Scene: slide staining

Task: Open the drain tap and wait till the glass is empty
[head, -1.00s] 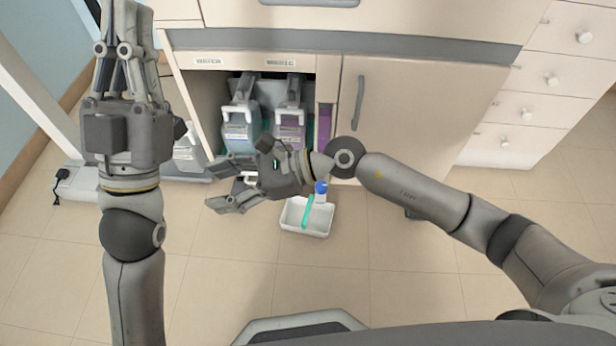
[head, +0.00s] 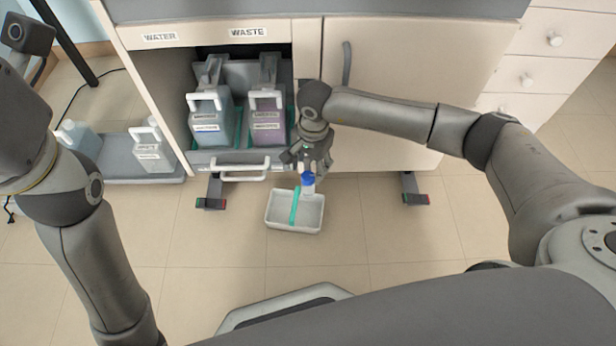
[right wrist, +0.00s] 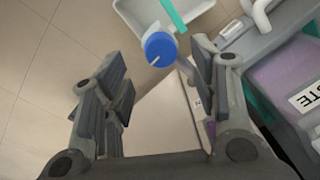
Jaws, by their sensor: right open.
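No glass and no drain tap can be made out for certain. A small white piece with a round blue cap (head: 308,178) shows at the back right of a white tray (head: 282,226); whether it stands in the tray or behind it, I cannot tell. In the right wrist view the blue cap (right wrist: 160,48) lies between the fingers' lines, near their tips. My right gripper (head: 307,164) points down beside the cabinet front, open. It also shows open in the right wrist view (right wrist: 157,75); contact with the cap is unclear. My left gripper's fingers are out of view.
A teal stick (head: 296,205) lies across the tray. Pale containers (head: 152,155) stand left.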

